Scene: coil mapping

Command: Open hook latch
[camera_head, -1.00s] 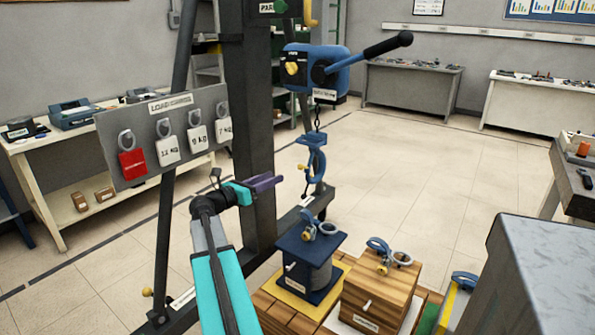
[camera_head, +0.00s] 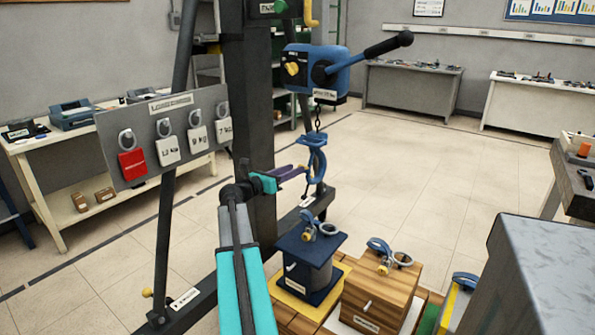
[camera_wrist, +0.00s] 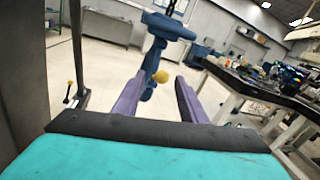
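The blue hook (camera_head: 317,165) hangs from a chain under the blue hoist, left of centre in the head view's right half. In the wrist view the hook (camera_wrist: 152,58) hangs ahead, with a yellow knob (camera_wrist: 161,76) on its latch side. My gripper (camera_head: 298,172) is at the hook's left side in the head view. In the wrist view its purple fingers (camera_wrist: 161,90) are spread, with the hook's lower part and knob showing between their tips. No grip on the knob shows. Whether the latch is shut cannot be told.
The blue hoist (camera_head: 318,70) with its black-handled lever is above. A dark column (camera_head: 253,130) stands just left of the gripper. A blue-and-grey load (camera_head: 308,262) and a wooden block (camera_head: 380,290), both with rings on top, stand below. A tag board (camera_head: 165,135) is at left.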

